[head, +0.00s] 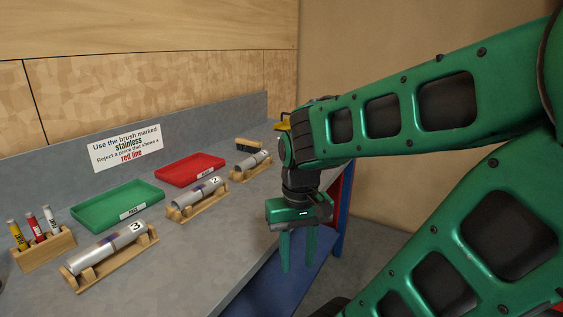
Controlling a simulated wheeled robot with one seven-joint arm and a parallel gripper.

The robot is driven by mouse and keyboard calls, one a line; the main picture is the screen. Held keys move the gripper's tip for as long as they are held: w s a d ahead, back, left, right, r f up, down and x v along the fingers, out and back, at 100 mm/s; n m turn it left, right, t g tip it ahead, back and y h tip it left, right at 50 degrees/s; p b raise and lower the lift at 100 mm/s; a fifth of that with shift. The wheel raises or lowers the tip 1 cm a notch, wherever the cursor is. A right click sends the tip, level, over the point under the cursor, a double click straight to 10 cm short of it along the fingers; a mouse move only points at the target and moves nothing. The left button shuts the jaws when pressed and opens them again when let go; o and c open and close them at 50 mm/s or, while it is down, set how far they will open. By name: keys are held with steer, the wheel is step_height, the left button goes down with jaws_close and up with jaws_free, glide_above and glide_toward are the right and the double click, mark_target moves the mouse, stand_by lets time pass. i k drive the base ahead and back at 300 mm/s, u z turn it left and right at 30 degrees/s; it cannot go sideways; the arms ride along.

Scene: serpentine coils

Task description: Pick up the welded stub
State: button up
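Three grey metal stubs lie on wooden cradles along the grey bench. The middle stub (197,191) is marked 2, with a dark band partway along. The far stub (250,164) sits close to my arm, and its number is too small to read surely. My gripper (298,262) points down, open and empty, to the right of the stubs and apart from them, past the bench's front edge.
A green tray (90,214) and a red tray (166,175) stand behind the stubs. A wooden block (28,258) holds three small bottles at the left. A brush (248,143) lies at the back. A sign (125,147) leans on the backboard. Bare bench (185,255) lies in front.

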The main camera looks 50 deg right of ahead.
mark_target(253, 160)
steer(key=z, duration=1.75)
steer(key=k, duration=0.95)
steer(key=u, duration=0.65)
steer(key=i, duration=1)
